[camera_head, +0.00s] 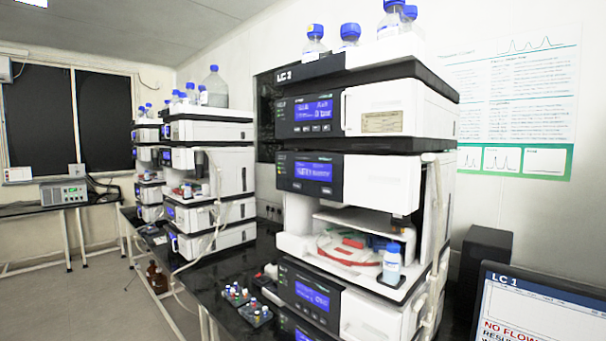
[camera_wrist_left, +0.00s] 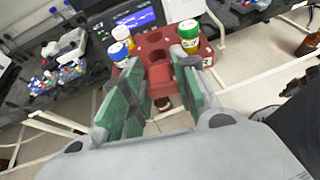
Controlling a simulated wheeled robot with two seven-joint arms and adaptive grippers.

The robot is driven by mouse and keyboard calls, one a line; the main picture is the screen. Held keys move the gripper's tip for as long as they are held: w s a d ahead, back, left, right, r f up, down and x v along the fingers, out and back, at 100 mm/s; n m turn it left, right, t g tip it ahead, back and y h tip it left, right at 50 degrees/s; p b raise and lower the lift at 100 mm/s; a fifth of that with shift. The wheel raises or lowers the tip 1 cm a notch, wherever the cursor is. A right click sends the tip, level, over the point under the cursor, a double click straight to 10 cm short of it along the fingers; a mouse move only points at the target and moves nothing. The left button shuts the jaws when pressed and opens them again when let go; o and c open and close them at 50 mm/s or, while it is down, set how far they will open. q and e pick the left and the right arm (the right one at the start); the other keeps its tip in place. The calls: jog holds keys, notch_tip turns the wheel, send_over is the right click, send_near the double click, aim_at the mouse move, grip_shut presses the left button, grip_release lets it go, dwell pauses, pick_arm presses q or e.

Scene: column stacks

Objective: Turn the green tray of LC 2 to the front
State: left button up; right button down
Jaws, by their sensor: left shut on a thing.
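In the head view, the nearest instrument stack (camera_head: 365,110) has an open bay with a round carousel (camera_head: 348,250) in it. A red tray edge faces the front of the carousel; a little green shows behind it, partly hidden. In the left wrist view, my left gripper (camera_wrist_left: 160,78) is shut on a red block-shaped tray (camera_wrist_left: 155,50) that carries vials with blue, yellow and green caps. Neither gripper shows in the head view.
Two more instrument stacks (camera_head: 208,185) stand farther along the black bench (camera_head: 205,290). Small vial racks (camera_head: 240,298) sit at the bench's front edge. A bottle with a blue cap (camera_head: 391,264) stands in the bay, right of the carousel. The monitor (camera_head: 535,305) is at the right.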

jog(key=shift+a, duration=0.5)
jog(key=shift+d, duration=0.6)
